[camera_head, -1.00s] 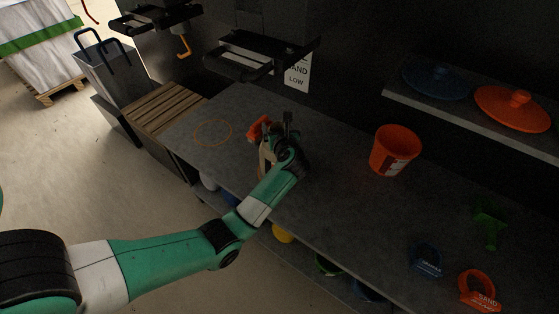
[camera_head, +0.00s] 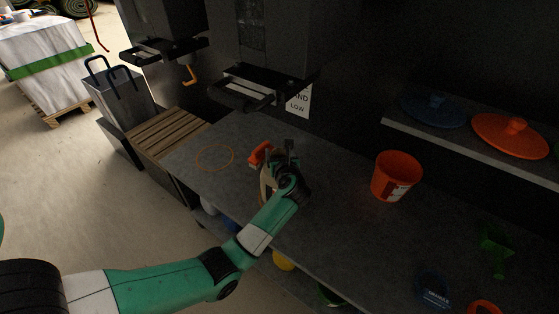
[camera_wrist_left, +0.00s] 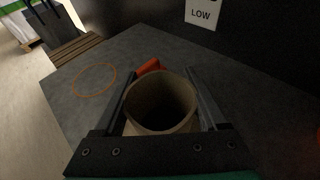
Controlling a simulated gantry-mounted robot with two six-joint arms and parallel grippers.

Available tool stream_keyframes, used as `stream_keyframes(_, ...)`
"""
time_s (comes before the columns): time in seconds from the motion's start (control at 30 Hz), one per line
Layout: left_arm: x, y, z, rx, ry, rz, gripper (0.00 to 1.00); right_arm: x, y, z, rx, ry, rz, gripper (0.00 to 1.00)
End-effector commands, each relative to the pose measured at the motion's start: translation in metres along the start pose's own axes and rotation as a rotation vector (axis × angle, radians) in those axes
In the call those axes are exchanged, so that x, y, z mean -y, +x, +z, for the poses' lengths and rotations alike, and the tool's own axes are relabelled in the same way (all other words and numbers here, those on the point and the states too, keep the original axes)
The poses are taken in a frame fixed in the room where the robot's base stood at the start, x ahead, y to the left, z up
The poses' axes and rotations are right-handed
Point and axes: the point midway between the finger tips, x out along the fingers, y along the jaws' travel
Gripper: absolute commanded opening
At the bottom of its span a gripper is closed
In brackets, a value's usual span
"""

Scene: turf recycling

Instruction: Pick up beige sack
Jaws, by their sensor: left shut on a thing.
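The beige sack (camera_wrist_left: 150,131) is between the fingers of my left gripper (camera_wrist_left: 160,85) in the left wrist view. Its round mouth is open towards the camera and its inside is dark. In the head view, my left gripper (camera_head: 276,160) is shut on the sack over the grey counter, and only a strip of the beige sack (camera_head: 266,190) shows beside the wrist. Whether the sack's bottom touches the counter is hidden. My right gripper is not in view.
An orange object (camera_head: 260,153) lies just beyond the sack. An orange ring mark (camera_head: 214,158) is on the counter (camera_head: 330,215) at left. An orange bucket (camera_head: 397,176) stands to the right. Black clamp frames (camera_head: 245,92) overhang the back. A green object (camera_head: 496,250) is far right.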

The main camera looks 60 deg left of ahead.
Motion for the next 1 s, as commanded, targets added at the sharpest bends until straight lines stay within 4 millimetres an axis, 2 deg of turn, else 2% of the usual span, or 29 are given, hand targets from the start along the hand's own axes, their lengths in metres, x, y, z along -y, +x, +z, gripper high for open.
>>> stream_keyframes(0.03,0.001,-0.002,0.007,0.006,-0.003,-0.002,0.0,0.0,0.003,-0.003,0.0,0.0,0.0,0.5)
stream_keyframes(0.33,0.001,-0.012,0.034,0.006,-0.004,-0.001,0.0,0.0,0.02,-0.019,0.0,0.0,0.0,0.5)
stream_keyframes(0.47,-0.001,-0.024,0.041,0.007,-0.005,-0.003,0.0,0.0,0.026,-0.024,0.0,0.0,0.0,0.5)
stream_keyframes(0.83,-0.008,-0.083,0.076,0.007,-0.006,-0.005,0.0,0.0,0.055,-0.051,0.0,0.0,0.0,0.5)
stream_keyframes(1.0,-0.014,-0.121,0.075,0.006,-0.003,-0.005,0.0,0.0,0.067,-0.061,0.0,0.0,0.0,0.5)
